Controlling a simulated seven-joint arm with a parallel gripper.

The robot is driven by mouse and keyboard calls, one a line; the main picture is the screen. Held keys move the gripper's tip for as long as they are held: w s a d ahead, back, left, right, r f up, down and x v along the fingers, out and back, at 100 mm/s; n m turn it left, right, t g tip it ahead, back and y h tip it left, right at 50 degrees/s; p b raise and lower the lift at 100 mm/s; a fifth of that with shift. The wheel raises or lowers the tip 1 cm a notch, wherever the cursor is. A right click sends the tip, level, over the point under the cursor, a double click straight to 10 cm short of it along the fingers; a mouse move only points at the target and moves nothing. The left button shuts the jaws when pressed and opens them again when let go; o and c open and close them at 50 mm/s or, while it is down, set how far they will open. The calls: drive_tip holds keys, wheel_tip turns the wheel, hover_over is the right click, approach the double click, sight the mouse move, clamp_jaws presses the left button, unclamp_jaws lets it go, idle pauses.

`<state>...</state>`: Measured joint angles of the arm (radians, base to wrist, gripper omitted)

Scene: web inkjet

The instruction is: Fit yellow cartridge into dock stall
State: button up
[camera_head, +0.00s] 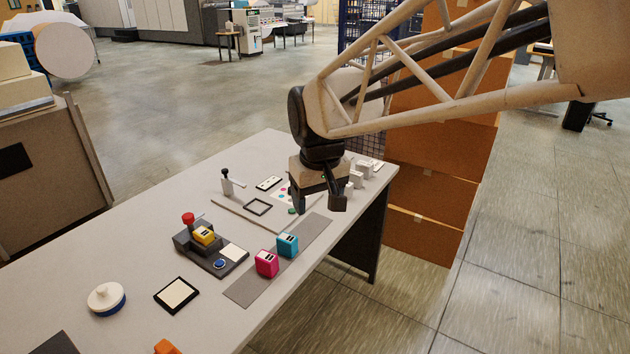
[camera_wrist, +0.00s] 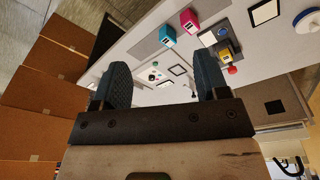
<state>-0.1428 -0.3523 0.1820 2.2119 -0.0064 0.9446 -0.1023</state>
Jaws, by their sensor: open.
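The yellow cartridge (camera_head: 204,236) sits in the dark dock (camera_head: 212,256), in a recess beside the red knob. It also shows in the wrist view (camera_wrist: 226,54). Its lower part is hidden by the dock, so how deep it sits cannot be told. My gripper (camera_head: 319,205) is open and empty, in the air above the far right part of the table, well away from the dock. Its two fingers (camera_wrist: 164,84) frame the wrist view, with nothing between them.
A magenta cartridge (camera_head: 267,263) and a cyan cartridge (camera_head: 287,245) stand on a grey mat (camera_head: 245,291) right of the dock. A black-framed pad (camera_head: 177,294) and a round white-and-blue item (camera_head: 106,298) lie nearer. A board with a frame (camera_head: 258,206) lies behind. Orange boxes (camera_head: 430,195) stand beyond the table.

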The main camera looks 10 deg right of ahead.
drive_tip(key=s+d+f+m, duration=0.1)
drive_tip(key=s+d, duration=0.2)
drive_tip(key=s, duration=0.6)
drive_tip(key=s+d+f+m, duration=0.2)
drive_tip(key=s+d, duration=0.2)
drive_tip(key=s, duration=0.5)
drive_tip(key=shift+t, duration=0.4)
drive_tip(key=shift+r, duration=0.1)
drive_tip(key=shift+c, duration=0.3)
